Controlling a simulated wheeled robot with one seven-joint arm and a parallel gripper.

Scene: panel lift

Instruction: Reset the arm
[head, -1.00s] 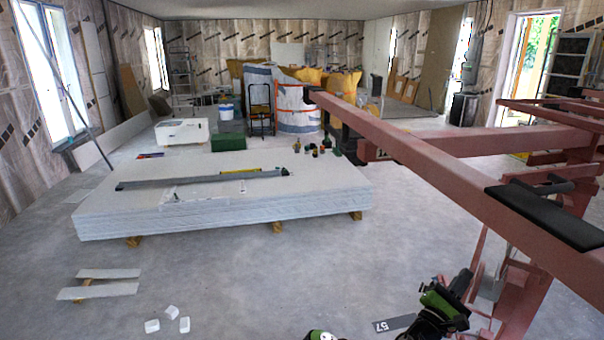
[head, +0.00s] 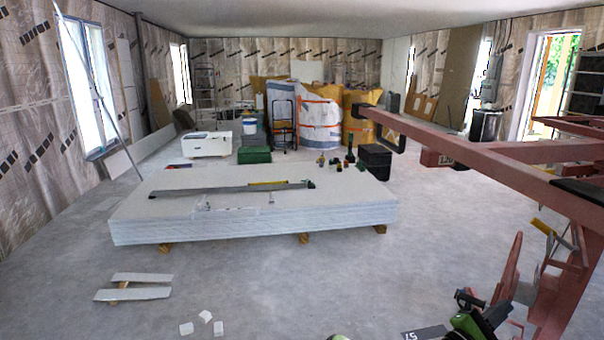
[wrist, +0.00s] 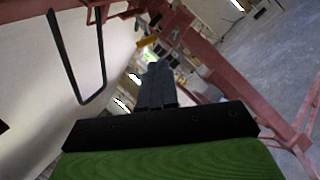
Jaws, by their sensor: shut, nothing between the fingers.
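My gripper (wrist: 157,85) shows in the wrist view as two dark fingers pressed together at the middle, with nothing between them. A dark crossbar and a green part of my arm lie below it. In the head view, part of my green and black arm shows at the bottom right, but I cannot make out the fingers there. The red panel lift (head: 480,165) stands on the right, its long beam reaching toward the back. Its red frame (wrist: 205,45) also shows around my gripper in the wrist view.
A low stack of white panels (head: 250,222) with a long level on top lies left of centre. Offcuts (head: 135,287) and small white pieces (head: 205,317) lie on the floor. A green box (head: 254,155) and wrapped bags (head: 305,115) stand behind.

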